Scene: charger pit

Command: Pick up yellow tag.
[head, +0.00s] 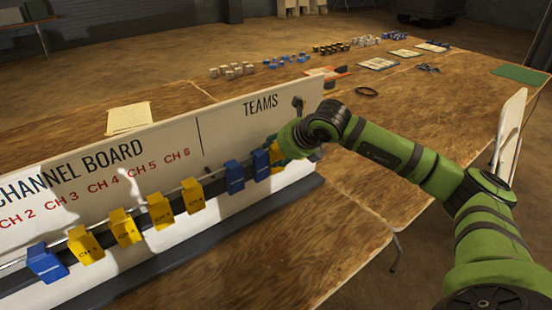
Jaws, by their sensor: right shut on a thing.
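My right gripper (284,148) is at the right end of the channel board, under the word TEAMS. It is shut on a yellow tag (275,152), which is mostly hidden by the gripper and by the blue tag beside it. Blue tags (234,176) (261,164) hang on the rail just left of it. More yellow tags (160,211) (193,195) (124,227) (85,245) hang further left along the rail, with a blue tag (46,262) at the far left. I cannot tell whether the held tag is off the rail. My left gripper is not in view.
The white channel board (225,130) stands on a wooden table (335,235). A paper sheet (128,117) lies behind it. Several small white, blue and yellow items, papers and a black ring (366,91) lie further back. The table in front at right is bare.

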